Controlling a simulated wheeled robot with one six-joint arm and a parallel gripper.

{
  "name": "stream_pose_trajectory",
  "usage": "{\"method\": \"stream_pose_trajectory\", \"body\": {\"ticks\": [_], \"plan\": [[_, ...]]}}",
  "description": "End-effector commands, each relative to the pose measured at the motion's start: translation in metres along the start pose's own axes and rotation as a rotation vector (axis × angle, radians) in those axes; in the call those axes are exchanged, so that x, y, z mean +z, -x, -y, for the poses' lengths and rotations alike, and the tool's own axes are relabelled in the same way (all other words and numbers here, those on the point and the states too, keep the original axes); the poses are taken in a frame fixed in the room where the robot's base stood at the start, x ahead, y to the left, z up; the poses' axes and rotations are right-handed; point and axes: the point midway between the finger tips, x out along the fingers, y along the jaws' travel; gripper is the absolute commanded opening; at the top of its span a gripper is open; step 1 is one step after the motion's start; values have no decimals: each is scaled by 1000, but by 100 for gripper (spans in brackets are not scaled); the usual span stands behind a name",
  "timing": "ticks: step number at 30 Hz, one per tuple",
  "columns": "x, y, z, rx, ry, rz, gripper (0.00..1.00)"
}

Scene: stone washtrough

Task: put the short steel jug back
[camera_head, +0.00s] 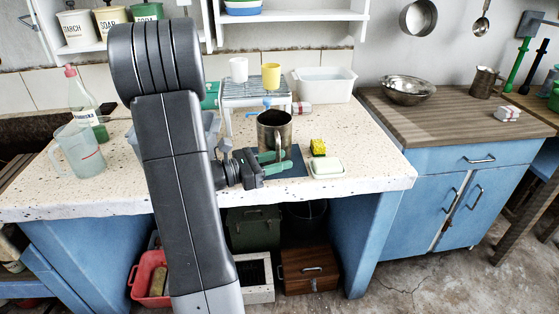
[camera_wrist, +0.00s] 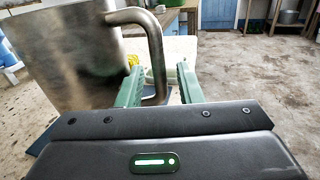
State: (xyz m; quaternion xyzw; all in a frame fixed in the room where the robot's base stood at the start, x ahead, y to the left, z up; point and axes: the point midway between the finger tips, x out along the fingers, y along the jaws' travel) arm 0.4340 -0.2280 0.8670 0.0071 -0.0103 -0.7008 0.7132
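A steel jug (camera_head: 274,131) stands upright on the speckled worktop, at the back of a dark blue mat (camera_head: 293,166). Its handle is towards my gripper (camera_head: 277,163). In the wrist view the steel jug (camera_wrist: 70,65) fills the upper left, and its curved handle comes down between the two green fingers of my gripper (camera_wrist: 162,85). The fingers are apart, with a gap on either side of the handle, so my gripper is open. Another small steel jug (camera_head: 484,82) stands on the wooden-topped counter at the right.
A wire rack (camera_head: 254,88) with a white cup and a yellow cup is behind the jug. A yellow sponge (camera_head: 318,147) and a white soap dish (camera_head: 326,167) lie to its right. A clear measuring jug (camera_head: 77,151) is at the left. A steel bowl (camera_head: 408,89) sits on the wooden counter.

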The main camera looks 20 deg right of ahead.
Motion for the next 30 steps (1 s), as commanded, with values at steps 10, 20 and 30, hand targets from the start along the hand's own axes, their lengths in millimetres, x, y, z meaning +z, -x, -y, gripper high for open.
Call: {"method": "stream_pose_trajectory", "body": {"ticks": [10, 20, 30], "plan": [[5, 9, -1, 4, 0, 0, 33], [5, 58, -1, 6, 0, 0, 33], [5, 105, -1, 4, -1, 0, 33]]}}
